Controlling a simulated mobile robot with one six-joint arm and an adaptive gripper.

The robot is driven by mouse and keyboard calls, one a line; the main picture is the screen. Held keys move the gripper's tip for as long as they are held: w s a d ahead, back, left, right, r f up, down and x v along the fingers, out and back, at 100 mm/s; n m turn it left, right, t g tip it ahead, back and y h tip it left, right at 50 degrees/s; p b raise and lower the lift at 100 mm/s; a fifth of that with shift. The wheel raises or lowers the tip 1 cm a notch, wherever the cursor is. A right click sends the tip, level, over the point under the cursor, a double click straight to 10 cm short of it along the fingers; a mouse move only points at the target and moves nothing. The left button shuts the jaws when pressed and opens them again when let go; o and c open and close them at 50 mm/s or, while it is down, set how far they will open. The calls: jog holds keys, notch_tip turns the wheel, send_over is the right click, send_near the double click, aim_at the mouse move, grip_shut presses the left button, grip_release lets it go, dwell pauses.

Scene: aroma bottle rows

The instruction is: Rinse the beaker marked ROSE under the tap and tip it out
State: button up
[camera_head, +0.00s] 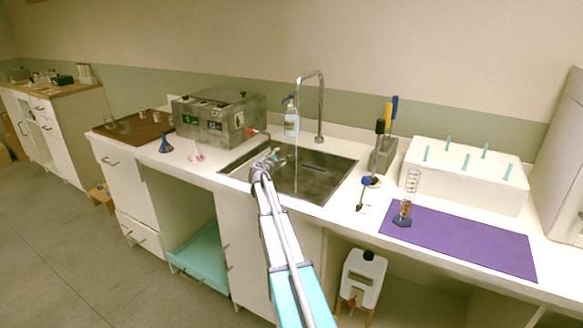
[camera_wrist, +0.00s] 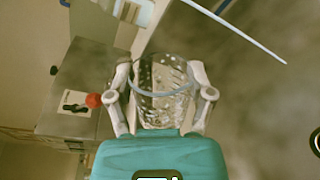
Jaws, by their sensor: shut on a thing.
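My gripper (camera_head: 266,163) is over the left part of the sink (camera_head: 325,180). In the wrist view, its two fingers (camera_wrist: 160,80) are shut on a clear glass beaker (camera_wrist: 160,98) with a pale blue ring around it. Specks show on the glass; I cannot read any marking or tell whether it holds liquid. In the head view the beaker is small and pale at the gripper's end. The tall curved tap (camera_head: 321,100) stands behind the sink, and a thin water stream (camera_head: 297,165) falls from it to the right of the beaker, apart from it.
A soap bottle (camera_head: 291,122) stands behind the sink, and a grey metal bath (camera_head: 217,118) to its left. A blue flask (camera_head: 165,145) is farther left. Right are a tool holder (camera_head: 383,155), a purple mat (camera_head: 460,240) with a measuring cylinder (camera_head: 408,195), and a white rack (camera_head: 465,172).

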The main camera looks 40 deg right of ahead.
jog(key=shift+w, duration=0.1)
jog(key=n, duration=0.1)
jog(key=w+n, duration=0.1)
jog(key=n, duration=0.1)
jog(key=a+r+n+h, duration=0.1)
jog(key=n, duration=0.1)
jog(key=shift+w+a+r, duration=0.1)
jog(key=shift+w, duration=0.15)
dwell(0.3)
jog(key=shift+w+a+r+n+h, duration=0.15)
jog(key=shift+w+a+n, duration=0.35)
jog(key=shift+w+n, duration=0.35)
jog(key=shift+w+a+r+n+h, duration=0.1)
jog(key=shift+w+a+n, duration=0.45)
jog(key=shift+n, duration=0.45)
jog(key=shift+w+a+r+n+h, duration=0.15)
jog(key=shift+w+a+n, duration=0.3)
jog(key=shift+w+n, duration=0.4)
jog(key=shift+s, duration=0.15)
jog(key=shift+w+a+f+n, duration=0.1)
jog(key=shift+w+a+n, duration=0.15)
jog(key=shift+n, duration=0.25)
